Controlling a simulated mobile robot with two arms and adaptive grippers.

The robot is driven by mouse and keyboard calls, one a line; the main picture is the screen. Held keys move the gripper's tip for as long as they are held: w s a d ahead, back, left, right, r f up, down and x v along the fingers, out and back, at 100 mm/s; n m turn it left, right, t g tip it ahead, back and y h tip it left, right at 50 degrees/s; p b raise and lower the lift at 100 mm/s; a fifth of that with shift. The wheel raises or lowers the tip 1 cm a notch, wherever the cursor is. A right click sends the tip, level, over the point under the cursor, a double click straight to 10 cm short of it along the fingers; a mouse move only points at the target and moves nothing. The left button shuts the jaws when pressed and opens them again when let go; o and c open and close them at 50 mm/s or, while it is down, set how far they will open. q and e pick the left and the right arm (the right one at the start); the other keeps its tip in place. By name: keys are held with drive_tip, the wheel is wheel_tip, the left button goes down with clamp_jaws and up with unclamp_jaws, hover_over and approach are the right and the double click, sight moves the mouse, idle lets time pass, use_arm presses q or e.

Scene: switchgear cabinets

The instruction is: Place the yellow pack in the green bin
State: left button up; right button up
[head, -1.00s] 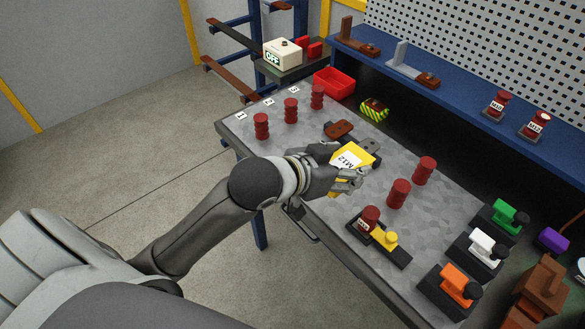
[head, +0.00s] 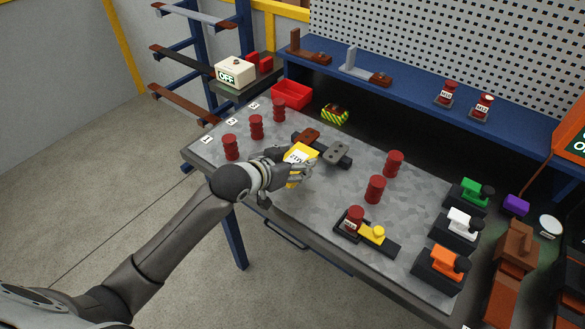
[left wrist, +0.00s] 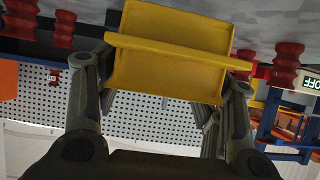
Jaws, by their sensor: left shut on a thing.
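My left gripper (head: 297,173) is shut on the yellow pack (head: 299,153), which has a white label with dark print. The gripper holds the pack over the grey worktable (head: 285,215), near its middle; the gap to the tabletop is hard to judge. In the left wrist view the yellow pack (left wrist: 170,65) sits between the two fingers of the left gripper (left wrist: 168,85). No green bin shows in either view. My right gripper is not in view.
Several dark red ribbed insulators (head: 375,189) stand on the table. A red bin (head: 292,94) and a striped yellow-green block (head: 335,114) are at the back. Green (head: 474,192), white (head: 462,222) and orange (head: 447,262) handled devices line the right.

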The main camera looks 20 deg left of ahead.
use_arm(q)
drive_tip(key=shift+w+a+f, duration=0.2)
drive_tip(key=shift+w+f, duration=0.25)
drive_tip(key=f, duration=0.1)
drive_tip(key=f+p, duration=0.1)
drive_tip(key=f, duration=0.1)
drive_tip(key=shift+w+a, duration=0.15)
drive_tip(key=shift+a, duration=0.05)
drive_tip(key=shift+f, duration=0.3)
drive_tip(key=shift+f, duration=0.1)
drive_tip(key=o, duration=0.9)
drive_tip(key=shift+f, duration=0.1)
drive_tip(key=o, duration=0.4)
